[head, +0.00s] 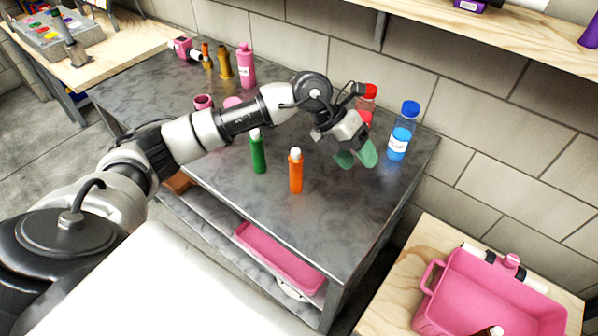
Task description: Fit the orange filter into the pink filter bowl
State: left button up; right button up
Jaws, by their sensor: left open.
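An orange filter (295,175) with a white top stands upright near the front of the grey metal table. A small pink cup-shaped piece, which looks like the filter bowl (203,102), sits further back on the left, just behind my left arm. A round pink piece (232,102) lies beside it, partly hidden by the arm. My left gripper (355,156), with green fingertips, is open and empty over the right part of the table, to the right of the orange filter and apart from it. My right gripper is out of view.
A green cylinder (257,153) stands left of the orange filter. A red-capped bottle (367,98) and a blue bottle (399,135) stand behind my gripper. A tall pink bottle (246,68) is at the back left. A pink tub (490,290) sits on the wooden surface at right.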

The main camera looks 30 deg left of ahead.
pick_arm(q)
jog(key=w+a+r+n+y, duration=0.1)
jog(key=a+r+n+y, duration=0.15)
jog(key=a+y, duration=0.9)
jog(key=h+p, duration=0.2)
jog(key=h, duration=0.1)
send_over(296, 151)
jog(key=shift+m+g, duration=0.25)
jog(key=shift+g, duration=0.15)
notch_tip(296, 151, down, 5)
jog(key=shift+s+r, duration=0.15)
notch_tip(296, 151, down, 4)
jog(key=shift+f+p, duration=0.15)
jog(key=shift+p, duration=0.55)
jog(key=shift+f, duration=0.5)
grip_shut()
